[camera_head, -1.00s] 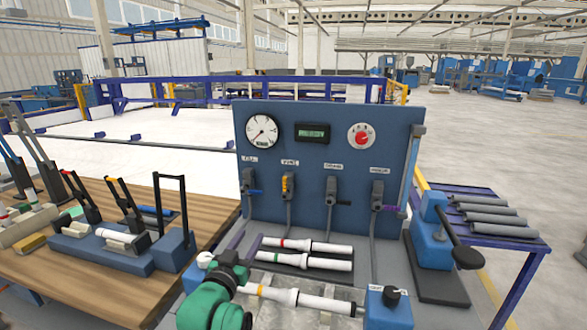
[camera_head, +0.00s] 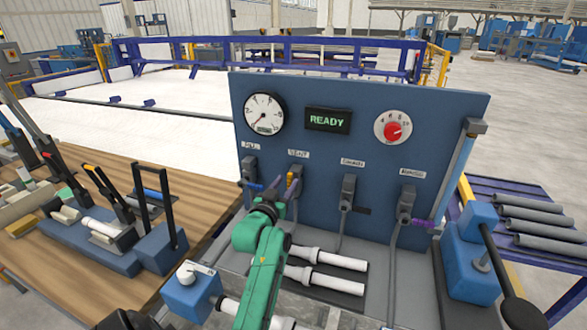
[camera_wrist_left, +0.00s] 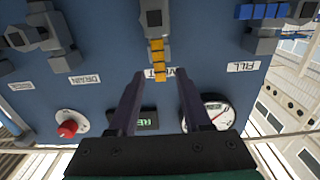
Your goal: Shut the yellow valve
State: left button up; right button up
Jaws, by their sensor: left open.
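The yellow valve handle (camera_head: 291,184) is on the blue panel (camera_head: 345,110), second valve from the left. It lies upright, in line with its pipe, and is partly hidden behind my left gripper (camera_head: 274,190) in the head view. In the left wrist view the picture is upside down, and the yellow handle (camera_wrist_left: 157,55) shows between the two dark fingertips of my left gripper (camera_wrist_left: 159,76). The fingers are open, with a gap on each side of the handle; I cannot tell how deep it sits between them. My right gripper is not in view.
The valve to the left has a blue handle (camera_wrist_left: 262,11) turned sideways. White pipes (camera_head: 330,258) lie below the panel. A display (camera_head: 327,120) reads READY. A knob box (camera_head: 190,292) stands front left.

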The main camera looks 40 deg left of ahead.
pick_arm(q)
jog(key=x, duration=0.6)
jog(key=shift+w+a+f+p, duration=0.1)
jog(key=shift+w+a+p, duration=0.05)
jog(key=shift+w+p, duration=0.25)
grip_shut()
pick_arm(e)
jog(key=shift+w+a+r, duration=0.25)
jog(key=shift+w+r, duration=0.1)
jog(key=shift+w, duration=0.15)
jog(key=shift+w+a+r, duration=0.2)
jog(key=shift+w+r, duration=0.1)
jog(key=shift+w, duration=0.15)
pick_arm(q)
jog(key=shift+f, duration=0.1)
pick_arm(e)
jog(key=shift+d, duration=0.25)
